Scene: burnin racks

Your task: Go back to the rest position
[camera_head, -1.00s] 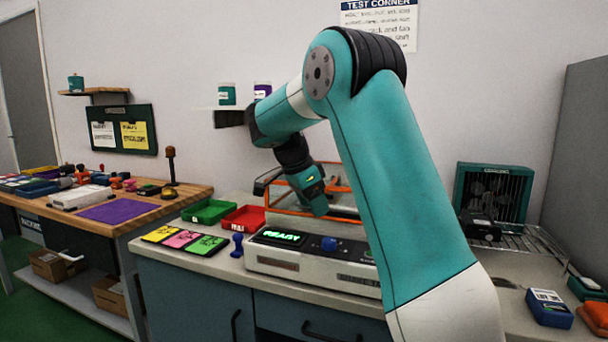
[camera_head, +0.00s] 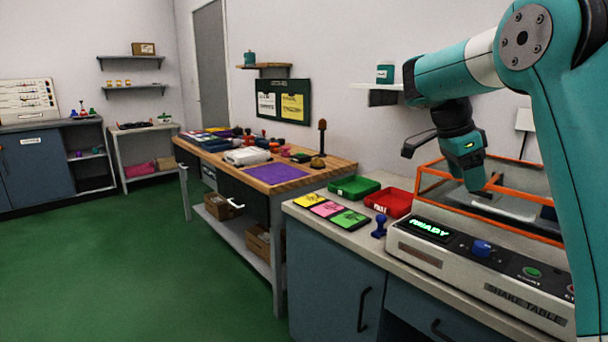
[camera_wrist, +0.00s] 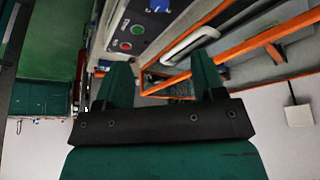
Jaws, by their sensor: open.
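My gripper (camera_head: 478,190) hangs at the end of my teal arm, in front of the orange-framed enclosure (camera_head: 430,178) of the shake table (camera_head: 480,262). In the wrist view my gripper (camera_wrist: 163,85) shows two green fingers spread apart with nothing between them. The shake table's panel, with its red and green buttons, also shows in the wrist view (camera_wrist: 140,38). Its display (camera_head: 430,229) reads READY. I cannot tell from these views whether the fingers touch the orange frame.
A green bin (camera_head: 354,187) and a red bin (camera_head: 389,202) stand left of the shake table, with coloured cards (camera_head: 331,210) and a blue stamp-like object (camera_head: 379,226) in front. A wooden workbench (camera_head: 330,168) stands further left. The green floor (camera_head: 120,260) is clear.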

